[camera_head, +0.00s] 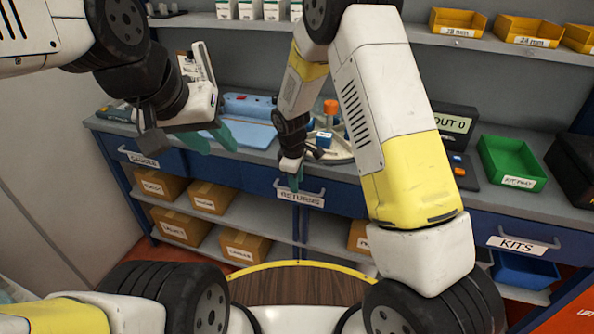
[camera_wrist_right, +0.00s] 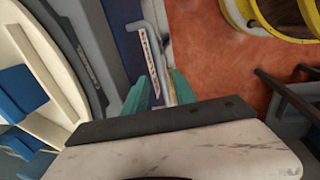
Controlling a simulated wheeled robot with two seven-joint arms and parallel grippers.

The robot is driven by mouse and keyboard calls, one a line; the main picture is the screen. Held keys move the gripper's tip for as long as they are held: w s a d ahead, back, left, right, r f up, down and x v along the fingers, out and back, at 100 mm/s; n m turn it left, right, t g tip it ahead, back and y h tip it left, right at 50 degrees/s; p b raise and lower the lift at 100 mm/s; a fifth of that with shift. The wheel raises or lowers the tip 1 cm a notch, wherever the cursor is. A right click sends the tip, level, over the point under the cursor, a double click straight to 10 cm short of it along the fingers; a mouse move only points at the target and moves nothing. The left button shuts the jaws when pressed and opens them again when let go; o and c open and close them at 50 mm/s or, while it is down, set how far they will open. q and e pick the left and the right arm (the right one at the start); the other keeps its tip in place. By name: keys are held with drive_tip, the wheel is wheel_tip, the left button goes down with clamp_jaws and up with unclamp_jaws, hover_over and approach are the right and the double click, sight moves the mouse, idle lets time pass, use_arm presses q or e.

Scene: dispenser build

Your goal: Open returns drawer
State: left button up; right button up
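The returns drawer (camera_head: 336,199) is a blue front under the counter with a metal bar handle and a "RETURNS" label; it looks shut, flush with its neighbours. My right gripper (camera_head: 290,176) points down at the left part of this handle. In the right wrist view the handle (camera_wrist_right: 153,58) runs between the green fingertips of my right gripper (camera_wrist_right: 161,90). The fingers are apart, one on each side of the bar, with a gap visible; contact cannot be made out. My left gripper (camera_head: 210,140) is open and empty above the counter at the left.
A drawer with a handle (camera_head: 138,158) is at the left, and the kits drawer (camera_head: 518,245) at the right. A round tray (camera_head: 338,152) and a green bin (camera_head: 511,160) stand on the counter.

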drive_tip(key=shift+w+d+f, duration=0.1)
drive_tip(key=shift+w+f, duration=0.05)
drive_tip(key=shift+f, duration=0.5)
drive_tip(key=shift+w+f, duration=0.1)
drive_tip(key=shift+f, duration=0.55)
clamp_jaws()
idle(0.5)
